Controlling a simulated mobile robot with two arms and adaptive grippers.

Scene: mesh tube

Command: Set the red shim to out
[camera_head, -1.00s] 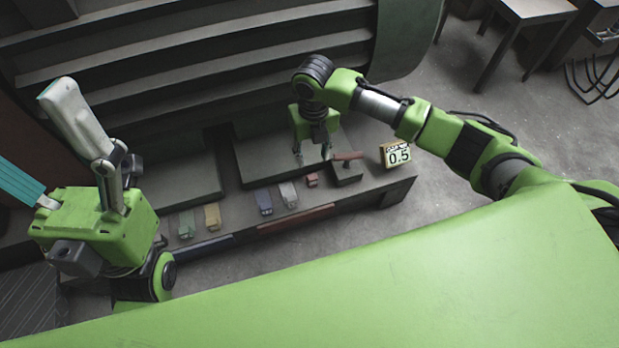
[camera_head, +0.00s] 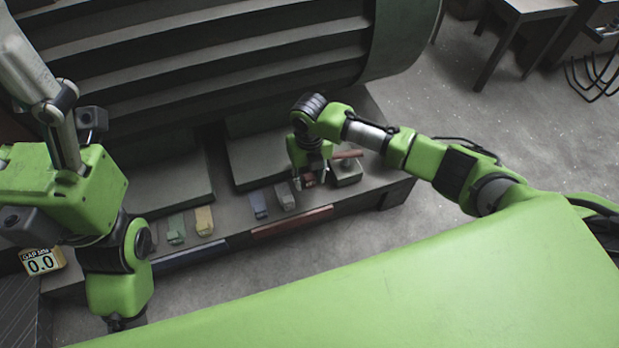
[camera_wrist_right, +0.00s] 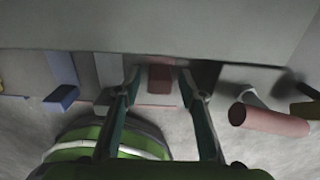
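The red shim (camera_head: 308,181) is a small red block at the right end of a row of coloured blocks on the low bench. My right gripper (camera_head: 310,180) is lowered over it from above. In the right wrist view the red shim (camera_wrist_right: 160,78) lies between the two fingertips (camera_wrist_right: 160,82), with a gap on each side. The fingers are open, and I see no contact. The shim's far end meets a large grey surface there. My left arm fills the left of the head view, but its fingertips are not seen.
Green (camera_head: 176,229), yellow (camera_head: 204,221), blue (camera_head: 258,205) and grey (camera_head: 284,196) blocks stand left of the shim. A grey block (camera_head: 347,173) with a reddish cylinder (camera_head: 347,154) is close right. A "0.0" card (camera_head: 40,262) stands far left. Slatted dark housing rises behind.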

